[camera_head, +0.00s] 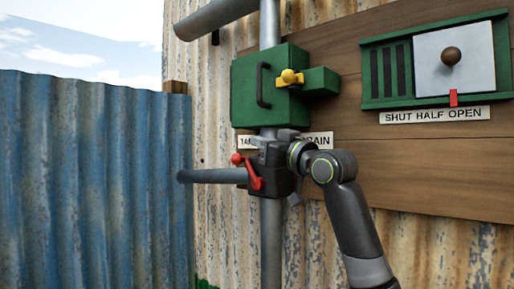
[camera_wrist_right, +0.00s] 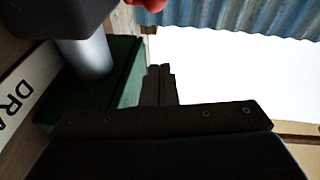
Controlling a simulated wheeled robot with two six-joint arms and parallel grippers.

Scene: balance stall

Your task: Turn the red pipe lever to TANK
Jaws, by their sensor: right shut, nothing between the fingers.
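The red pipe lever (camera_head: 250,173) is on the dark valve where the grey side pipe meets the upright pipe. Its round red end points up and left, towards the TANK end of the label. A bit of red shows at the top edge of the right wrist view (camera_wrist_right: 150,4). My right gripper (camera_head: 259,142) is shut and empty in front of the upright pipe, just above and right of the red end. Its closed fingers show in the wrist view (camera_wrist_right: 160,85). I cannot tell whether it touches the lever. My left gripper is out of view.
The white label (camera_head: 319,140) behind my gripper is partly hidden; "TA" and "RAIN" show. Above is a green box (camera_head: 262,75) with a yellow knob (camera_head: 290,77). A green-framed sliding shutter (camera_head: 452,65) is at upper right. A blue corrugated fence (camera_head: 90,180) stands left.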

